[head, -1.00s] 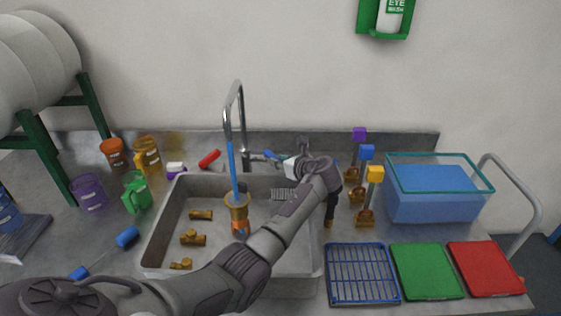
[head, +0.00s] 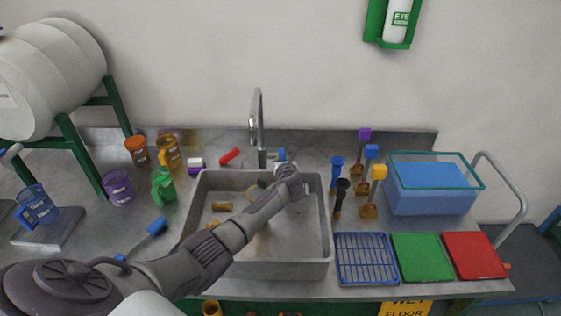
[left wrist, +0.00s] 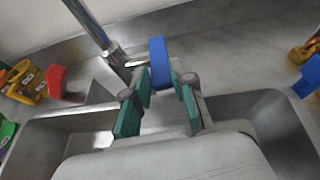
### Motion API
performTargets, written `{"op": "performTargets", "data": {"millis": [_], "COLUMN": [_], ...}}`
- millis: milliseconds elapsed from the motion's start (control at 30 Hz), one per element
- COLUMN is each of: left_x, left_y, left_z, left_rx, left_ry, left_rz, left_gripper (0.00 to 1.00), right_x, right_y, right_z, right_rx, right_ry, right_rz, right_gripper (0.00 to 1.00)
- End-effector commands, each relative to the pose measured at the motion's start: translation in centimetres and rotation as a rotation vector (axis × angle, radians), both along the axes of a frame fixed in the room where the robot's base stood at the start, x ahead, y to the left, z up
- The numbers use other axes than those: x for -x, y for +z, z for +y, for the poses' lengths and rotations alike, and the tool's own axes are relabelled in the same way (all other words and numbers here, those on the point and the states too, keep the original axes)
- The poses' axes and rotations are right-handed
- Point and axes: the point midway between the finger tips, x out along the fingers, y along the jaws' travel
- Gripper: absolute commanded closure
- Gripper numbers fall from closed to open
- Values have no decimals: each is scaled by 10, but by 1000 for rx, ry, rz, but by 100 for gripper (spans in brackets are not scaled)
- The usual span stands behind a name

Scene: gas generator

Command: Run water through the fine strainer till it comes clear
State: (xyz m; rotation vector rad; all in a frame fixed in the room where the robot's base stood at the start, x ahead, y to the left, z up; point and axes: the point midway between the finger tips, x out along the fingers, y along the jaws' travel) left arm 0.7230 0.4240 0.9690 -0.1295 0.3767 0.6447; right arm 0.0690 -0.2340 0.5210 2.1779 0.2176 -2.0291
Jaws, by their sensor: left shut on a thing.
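The chrome tap (head: 257,125) stands at the back of the grey sink (head: 325,225), with no stream visible from its spout. My left gripper (head: 285,168) is at the tap's base, near the blue tap handle (head: 281,154). In the left wrist view the left gripper (left wrist: 160,84) has its green-padded fingers shut on the blue handle (left wrist: 158,60). A tan round rim (head: 251,192), perhaps the strainer, shows in the sink behind my forearm, which hides most of it. A brass fitting (head: 222,206) lies on the sink floor. My right gripper is out of view.
Coloured jugs, including a green one (head: 162,184), stand left of the sink. Blue and black upright tools (head: 341,194) and brass-ended ones stand to the right. A blue tub (head: 430,188), wire rack (head: 366,258), green tray (head: 421,256) and red tray (head: 474,254) fill the right side.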

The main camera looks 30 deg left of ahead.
Motion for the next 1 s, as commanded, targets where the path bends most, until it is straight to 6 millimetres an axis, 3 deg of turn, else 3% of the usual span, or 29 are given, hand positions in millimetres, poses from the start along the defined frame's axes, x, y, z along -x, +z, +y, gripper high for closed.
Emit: {"op": "performTargets", "data": {"millis": [33, 167, 400, 767, 800, 933, 1000], "left_x": [1, 1, 0, 0, 0, 0, 0], "left_y": [3, 2, 0, -1, -1, -1, -1], "left_z": [2, 2, 2, 2, 2, 2, 2], "left_rx": [1, 2, 2, 0, -1, 0, 1], "left_ry": [-19, -69, -114, -118, -118, -118, -118], "left_rz": [4, 3, 2, 2, 3, 2, 1], "left_gripper": [100, 100, 100, 100, 72, 51, 50], "right_x": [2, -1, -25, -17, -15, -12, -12], "right_y": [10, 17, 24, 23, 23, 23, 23], "right_z": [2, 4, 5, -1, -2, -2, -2], "right_rx": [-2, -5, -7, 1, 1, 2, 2], "right_ry": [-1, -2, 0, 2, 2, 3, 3], "right_rz": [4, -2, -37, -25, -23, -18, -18], "right_gripper": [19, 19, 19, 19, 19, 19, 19]}}
